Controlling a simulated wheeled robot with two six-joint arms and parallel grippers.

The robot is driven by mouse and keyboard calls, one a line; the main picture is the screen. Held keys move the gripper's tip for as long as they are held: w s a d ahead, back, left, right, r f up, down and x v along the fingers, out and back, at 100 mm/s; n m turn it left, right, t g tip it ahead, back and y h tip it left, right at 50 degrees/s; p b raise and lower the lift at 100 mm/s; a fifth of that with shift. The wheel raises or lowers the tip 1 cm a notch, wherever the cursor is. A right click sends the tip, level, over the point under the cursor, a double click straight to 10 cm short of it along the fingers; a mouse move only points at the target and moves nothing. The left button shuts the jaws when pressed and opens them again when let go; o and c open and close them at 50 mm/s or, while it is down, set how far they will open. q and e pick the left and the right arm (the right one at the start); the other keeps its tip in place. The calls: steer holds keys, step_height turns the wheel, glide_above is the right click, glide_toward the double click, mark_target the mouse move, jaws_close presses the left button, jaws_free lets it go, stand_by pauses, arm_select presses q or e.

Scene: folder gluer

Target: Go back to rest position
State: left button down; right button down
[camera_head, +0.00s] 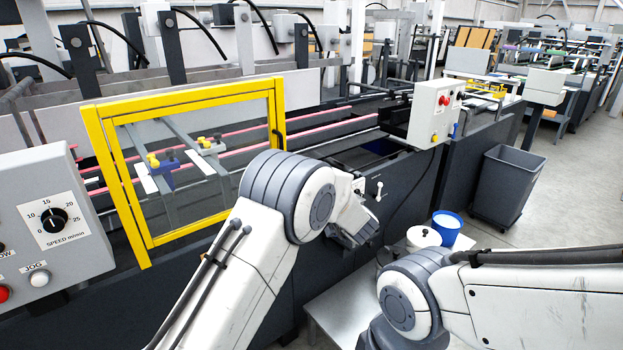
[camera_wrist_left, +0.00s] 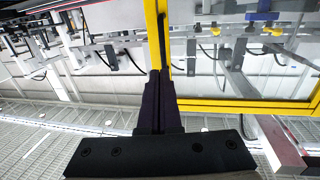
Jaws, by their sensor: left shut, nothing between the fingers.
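My left arm comes in from the lower left in the head view and bends in front of the machine. In the left wrist view my left gripper (camera_wrist_left: 158,76) is shut with nothing between its fingers. Its fingertips overlap the yellow guard frame (camera_wrist_left: 153,35) in that picture; I cannot tell whether they touch it. In the head view the yellow guard frame (camera_head: 190,93) stands to the left of my left wrist. My right arm comes in from the right, bent at the lower right; its gripper is not seen.
A grey control panel (camera_head: 85,225) stands at the left. A control box (camera_head: 434,112) with a red button is on the machine. A white pot (camera_head: 423,238) and a blue-rimmed cup (camera_head: 447,225) stand between my arms. A dark bin (camera_head: 505,185) stands on open floor at the right.

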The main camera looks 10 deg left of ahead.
arm_select(q)
steer(key=s+a+f+m+g+h, duration=0.2)
steer(key=s+a+f+g+h, duration=0.15)
steer(key=s, duration=0.85)
steer(key=s+a+f+m+g+h, duration=0.25)
steer(key=s+f+g, duration=0.2)
steer(key=s, duration=0.75)
steer(key=s+a+f+m+g+h, duration=0.3)
steer(key=s+g+h, duration=0.1)
steer(key=s, duration=0.7)
steer(key=s+d+r+m+g, duration=0.1)
steer(key=s+d+m, duration=0.1)
steer(key=s+d, duration=0.2)
steer(key=s+d+r+m+g, duration=0.1)
steer(key=s+d+r+m, duration=0.1)
steer(key=s+d, duration=0.3)
steer(key=s+d+r+m+h, duration=0.1)
steer(key=s+d+r+m, duration=0.1)
steer(key=s+d, duration=0.2)
steer(key=shift+s+d+r+m+g, duration=0.25)
steer(key=shift+s+d+m+g, duration=0.1)
steer(key=shift+g, duration=0.05)
